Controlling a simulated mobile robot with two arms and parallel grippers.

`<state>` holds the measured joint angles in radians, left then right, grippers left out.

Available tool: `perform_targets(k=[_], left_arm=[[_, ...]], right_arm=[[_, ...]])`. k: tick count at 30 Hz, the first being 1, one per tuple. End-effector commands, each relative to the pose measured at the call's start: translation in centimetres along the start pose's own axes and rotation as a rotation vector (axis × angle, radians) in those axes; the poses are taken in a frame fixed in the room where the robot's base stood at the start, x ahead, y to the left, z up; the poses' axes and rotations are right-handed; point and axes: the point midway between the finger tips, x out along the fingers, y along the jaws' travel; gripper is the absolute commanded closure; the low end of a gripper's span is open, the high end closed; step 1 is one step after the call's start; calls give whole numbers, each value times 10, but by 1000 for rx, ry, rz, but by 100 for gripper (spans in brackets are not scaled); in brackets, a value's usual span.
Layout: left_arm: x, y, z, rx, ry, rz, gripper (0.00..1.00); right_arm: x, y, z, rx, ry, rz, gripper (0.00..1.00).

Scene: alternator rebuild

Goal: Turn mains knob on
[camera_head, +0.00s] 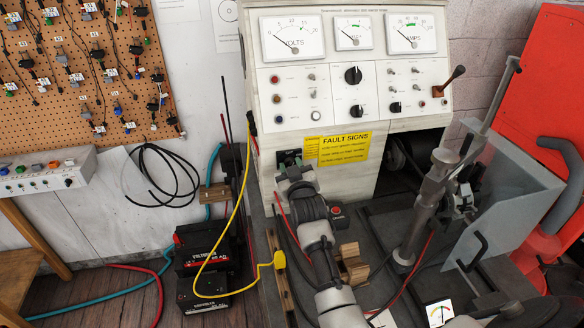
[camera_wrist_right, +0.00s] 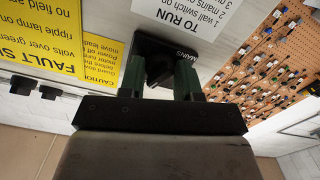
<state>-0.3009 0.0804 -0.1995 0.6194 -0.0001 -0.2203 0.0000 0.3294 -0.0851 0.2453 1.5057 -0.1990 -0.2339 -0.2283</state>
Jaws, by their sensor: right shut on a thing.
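The mains knob (camera_wrist_right: 158,66) is black and sits on a black plate marked MAINS in the right wrist view. My right gripper (camera_wrist_right: 159,77) has its two dark green fingers on either side of the knob and is shut on it. In the head view, my right gripper (camera_head: 291,168) reaches the lower front of the test bench (camera_head: 296,108), left of the yellow fault signs label (camera_head: 345,148). It hides most of the knob there, and I cannot tell the knob's setting. My left gripper is not in view.
Dials and switches fill the panel above. Black batteries (camera_head: 202,250) with a yellow cable stand left of my arm. A metal clamp stand (camera_head: 428,205) and grey guard plate (camera_head: 512,215) stand to the right. A pegboard (camera_head: 88,65) hangs at left.

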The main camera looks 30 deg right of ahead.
Motion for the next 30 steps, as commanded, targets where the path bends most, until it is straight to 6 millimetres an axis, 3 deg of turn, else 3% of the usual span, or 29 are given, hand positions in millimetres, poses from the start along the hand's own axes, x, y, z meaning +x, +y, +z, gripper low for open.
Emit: perform_targets(k=[15,30], left_arm=[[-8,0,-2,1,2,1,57],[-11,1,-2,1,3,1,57]], right_arm=[[0,-1,0,452,-2,0,91],[0,-1,0,645,-3,-1,91]])
